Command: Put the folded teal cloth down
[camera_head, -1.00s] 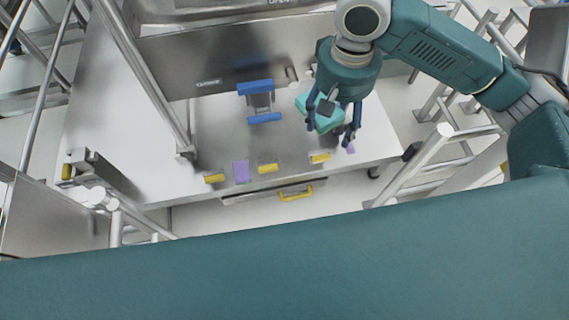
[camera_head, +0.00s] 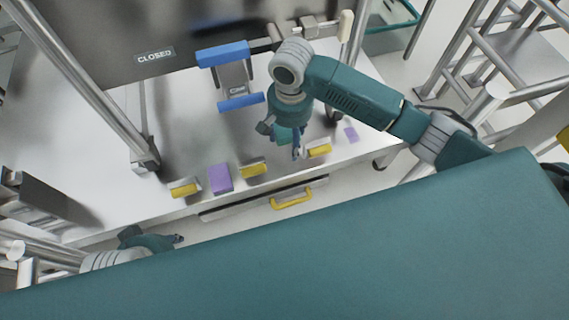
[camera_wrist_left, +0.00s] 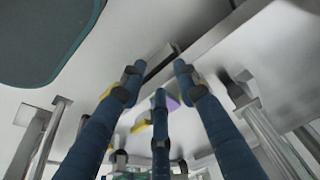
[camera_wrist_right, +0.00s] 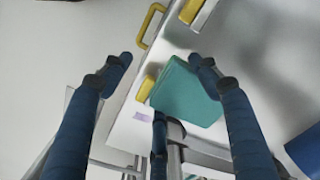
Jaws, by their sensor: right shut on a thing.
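The folded teal cloth (camera_head: 285,134) is mostly hidden beneath my right gripper (camera_head: 297,154), above the front part of the steel counter. In the right wrist view the cloth (camera_wrist_right: 186,93) is a smooth teal block lying between the blue fingers of my right gripper (camera_wrist_right: 163,75), which is shut on it. Whether the cloth touches the counter I cannot tell. My left gripper (camera_head: 176,239) is low at the left, in front of the counter. In the left wrist view its three blue fingers (camera_wrist_left: 160,75) are spread, with nothing between them.
The counter (camera_head: 185,140) has several yellow handles and a purple block (camera_head: 221,178) along its front edge. A blue-handled fixture (camera_head: 232,80) stands behind, by a panel marked CLOSED (camera_head: 154,55). A yellow drawer handle (camera_head: 291,199) juts out below. Metal posts stand at both sides.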

